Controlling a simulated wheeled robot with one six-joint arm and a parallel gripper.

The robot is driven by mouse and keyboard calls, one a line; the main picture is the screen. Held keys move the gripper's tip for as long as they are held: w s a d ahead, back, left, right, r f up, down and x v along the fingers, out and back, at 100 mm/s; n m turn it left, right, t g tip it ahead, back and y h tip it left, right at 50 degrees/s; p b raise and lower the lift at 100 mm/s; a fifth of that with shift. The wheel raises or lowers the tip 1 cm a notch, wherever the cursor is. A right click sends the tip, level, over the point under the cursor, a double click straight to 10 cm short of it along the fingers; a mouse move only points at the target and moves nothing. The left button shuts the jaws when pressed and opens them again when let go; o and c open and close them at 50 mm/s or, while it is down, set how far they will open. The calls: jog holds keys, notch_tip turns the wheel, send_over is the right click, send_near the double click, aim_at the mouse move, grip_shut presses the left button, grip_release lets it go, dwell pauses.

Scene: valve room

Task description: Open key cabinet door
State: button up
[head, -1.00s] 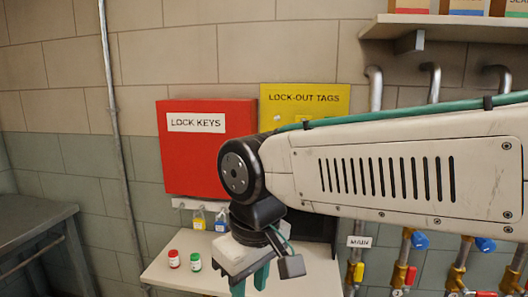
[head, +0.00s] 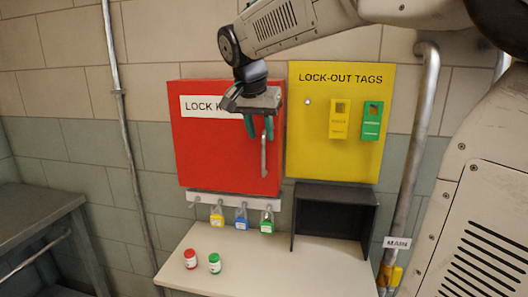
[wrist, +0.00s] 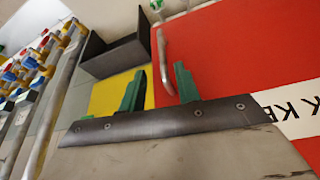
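The key cabinet is a red box with a white "LOCK KEYS" label, on the wall in the head view; its red door (head: 215,158) is shut. Its vertical grey handle (head: 264,155) is near the door's right edge. The handle (wrist: 164,60) lies beyond the tips there, and the red door (wrist: 240,60) fills the right side.
A yellow "LOCK-OUT TAGS" board (head: 310,145) is right of the cabinet. Colored padlocks hang on a rail (head: 232,200) below it. A black open box (head: 335,215) and two small jars (head: 203,261) stand on the bench (head: 270,275). A pipe (head: 411,140) runs at right.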

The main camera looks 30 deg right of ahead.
aim_at(264, 150)
jog(key=shift+w+d, duration=0.2)
jog(key=shift+w, duration=0.25)
jog(key=shift+w+d+f, duration=0.1)
jog(key=shift+d+f, duration=0.05)
jog(key=shift+f, duration=0.2)
jog(key=x, duration=0.6)
jog(key=shift+d+f, duration=0.2)
jog(key=shift+f, duration=0.15)
grip_shut()
